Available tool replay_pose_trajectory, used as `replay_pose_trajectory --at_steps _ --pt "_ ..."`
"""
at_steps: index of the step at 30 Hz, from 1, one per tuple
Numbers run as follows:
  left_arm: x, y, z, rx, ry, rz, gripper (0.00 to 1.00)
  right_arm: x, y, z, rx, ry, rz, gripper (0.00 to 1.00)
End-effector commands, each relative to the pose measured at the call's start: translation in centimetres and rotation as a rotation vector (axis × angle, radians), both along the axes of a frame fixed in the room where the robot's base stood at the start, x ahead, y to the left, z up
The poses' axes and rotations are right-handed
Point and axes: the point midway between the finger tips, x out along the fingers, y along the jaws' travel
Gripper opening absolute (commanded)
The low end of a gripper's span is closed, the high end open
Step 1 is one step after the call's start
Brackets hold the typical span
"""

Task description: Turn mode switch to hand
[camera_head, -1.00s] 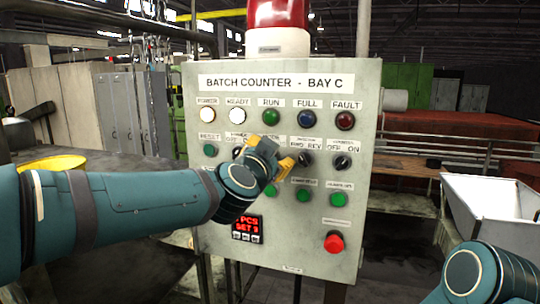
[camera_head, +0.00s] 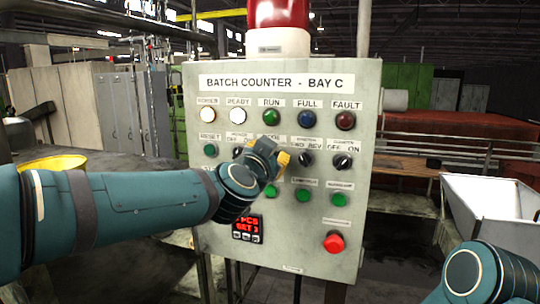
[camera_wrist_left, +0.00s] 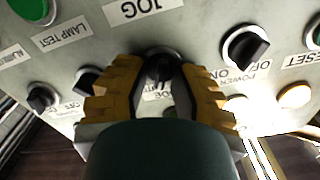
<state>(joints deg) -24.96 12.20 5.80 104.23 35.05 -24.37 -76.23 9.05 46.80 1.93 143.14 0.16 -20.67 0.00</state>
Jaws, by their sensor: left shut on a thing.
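My left gripper (camera_head: 275,157) is at the middle of the panel's switch row, in front of the mode switch. In the left wrist view, the yellow fingers of this gripper (camera_wrist_left: 162,85) are on either side of the mode switch's black knob (camera_wrist_left: 161,68), shut on it. The label under the knob is partly hidden, with only "DE" readable. The head view hides this switch behind the gripper. My right forearm shows at the lower right of the head view, but its gripper is out of frame.
The grey panel (camera_head: 290,262) has a power switch (camera_wrist_left: 245,46) on one side of the mode switch and another black selector (camera_wrist_left: 88,80) on the other. Green buttons (camera_head: 303,194) sit below, with a red mushroom button (camera_head: 334,243) lower right. A white bin (camera_head: 490,215) stands right.

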Motion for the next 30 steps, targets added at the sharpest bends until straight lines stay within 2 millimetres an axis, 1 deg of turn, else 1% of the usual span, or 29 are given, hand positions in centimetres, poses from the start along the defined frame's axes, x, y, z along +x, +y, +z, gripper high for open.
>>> replay_pose_trajectory --at_steps 11,21,30 --pt "0.1 0.2 0.2 -0.297 0.093 0.001 0.0 0.0 0.0 -0.1 0.0 0.0 0.0 0.47" --pt "0.1 0.4 0.2 -0.599 0.188 0.0 0.0 0.0 0.0 -0.8 -0.001 0.0 0.0 0.47" --pt "0.2 0.6 0.2 -0.802 0.254 0.0 0.0 0.0 0.1 -1.5 -0.002 0.0 0.0 0.47"
